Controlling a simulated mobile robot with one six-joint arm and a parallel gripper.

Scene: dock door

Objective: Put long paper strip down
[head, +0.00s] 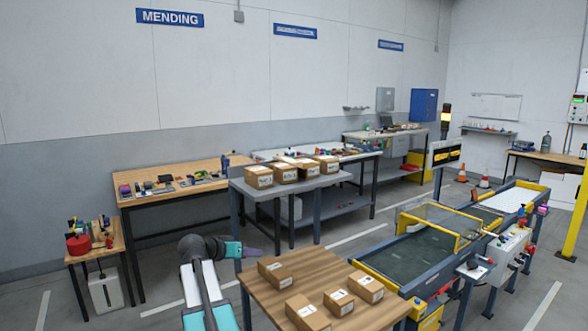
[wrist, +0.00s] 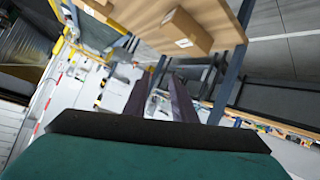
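My gripper (wrist: 162,80) shows in the wrist view as two dark fingers standing apart, with only background visible between them. I see nothing held in it. In the head view my gripper (head: 258,252) points right, beside the near wooden table (head: 262,285) and below the grey table. I cannot make out a long paper strip in either view.
Several cardboard boxes lie on the near wooden table; one box (wrist: 186,32) shows in the wrist view. A grey table (head: 262,190) with more boxes stands behind. A conveyor (head: 425,250) is right. A workbench (head: 140,198) stands along the wall.

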